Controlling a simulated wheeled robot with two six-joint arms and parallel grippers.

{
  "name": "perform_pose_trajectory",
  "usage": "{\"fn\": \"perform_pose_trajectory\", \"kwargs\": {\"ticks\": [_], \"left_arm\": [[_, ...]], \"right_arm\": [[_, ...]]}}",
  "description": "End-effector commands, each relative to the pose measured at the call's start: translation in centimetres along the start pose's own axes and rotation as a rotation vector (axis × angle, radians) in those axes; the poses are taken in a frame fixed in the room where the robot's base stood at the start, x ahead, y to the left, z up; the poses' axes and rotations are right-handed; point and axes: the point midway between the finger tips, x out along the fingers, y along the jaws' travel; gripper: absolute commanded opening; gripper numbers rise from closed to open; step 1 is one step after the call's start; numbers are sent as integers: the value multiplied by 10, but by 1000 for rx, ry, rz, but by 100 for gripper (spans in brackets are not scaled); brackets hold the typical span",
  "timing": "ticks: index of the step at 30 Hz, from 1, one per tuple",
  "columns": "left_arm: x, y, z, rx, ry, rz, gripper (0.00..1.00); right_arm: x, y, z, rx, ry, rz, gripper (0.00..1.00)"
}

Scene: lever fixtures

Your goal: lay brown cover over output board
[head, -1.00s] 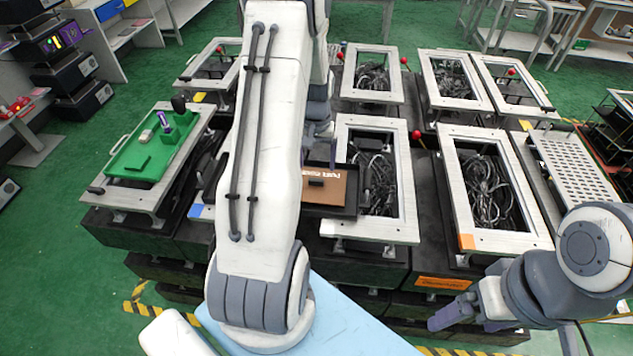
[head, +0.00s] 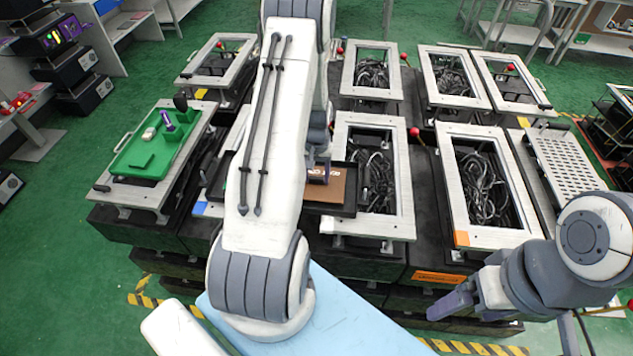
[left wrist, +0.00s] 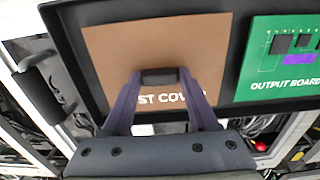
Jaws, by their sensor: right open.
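The brown cover (head: 336,188) lies flat in the right part of a black tray (head: 347,210); it also shows in the left wrist view (left wrist: 205,42), with partly hidden white lettering. My left gripper (head: 318,175) is down at the cover. In the left wrist view its purple fingertips (left wrist: 159,78) sit against both sides of the cover's dark handle (left wrist: 159,76), shut on it. My right gripper (head: 465,302) is open and empty at the lower right.
Several metal frames with cables inside, such as one (head: 400,180) right of the tray, stand around on black bases. Red-knobbed levers (head: 414,132) rise between them. A green tray fixture (head: 150,150) stands at the left.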

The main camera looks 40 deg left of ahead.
Motion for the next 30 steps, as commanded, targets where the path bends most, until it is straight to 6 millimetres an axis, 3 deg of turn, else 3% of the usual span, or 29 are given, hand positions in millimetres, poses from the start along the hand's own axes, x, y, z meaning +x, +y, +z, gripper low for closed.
{"fn": "perform_pose_trajectory", "kwargs": {"ticks": [1,4,17,24,30], "left_arm": [[0,0,0,0,0,0,36],[0,0,0,0,0,0,0],[-7,0,0,0,1,0,0],[-42,0,0,0,8,0,0],[-67,12,48,2,3,0,0]], "right_arm": [[0,0,0,0,0,0,90],[0,0,0,0,0,0,90],[5,0,0,1,0,0,90],[26,2,1,4,0,0,90],[42,3,2,7,0,0,90]]}}
